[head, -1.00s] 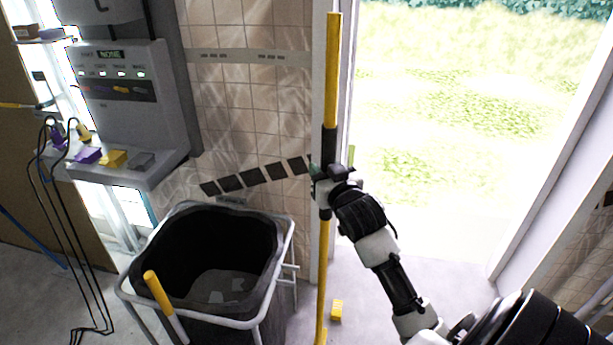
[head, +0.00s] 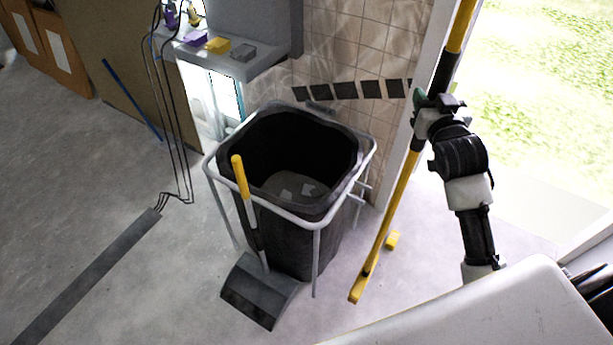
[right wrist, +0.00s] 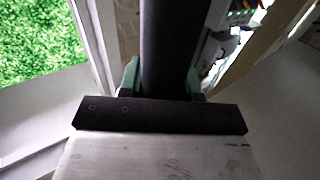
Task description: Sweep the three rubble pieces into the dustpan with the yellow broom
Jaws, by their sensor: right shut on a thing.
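The yellow broom (head: 400,203) stands nearly upright, tilted, in the head view. My right gripper (head: 424,105) is shut on its black grip section, which also shows between the green fingertips in the right wrist view (right wrist: 165,75). The broom's head (head: 358,289) is low, near or on the floor; I cannot tell if it touches. The dustpan (head: 262,290) is dark grey with a yellow-tipped handle and sits on the floor in front of the bin. No other rubble is clear on the floor. My left gripper is not in view.
A black bin (head: 300,220) in a metal frame stands behind the dustpan, with pale scraps inside. A shelf (head: 240,68) with coloured blocks is at the wall. A dark floor strip (head: 90,275) and cables lie left. Open floor is at left; a doorway is at right.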

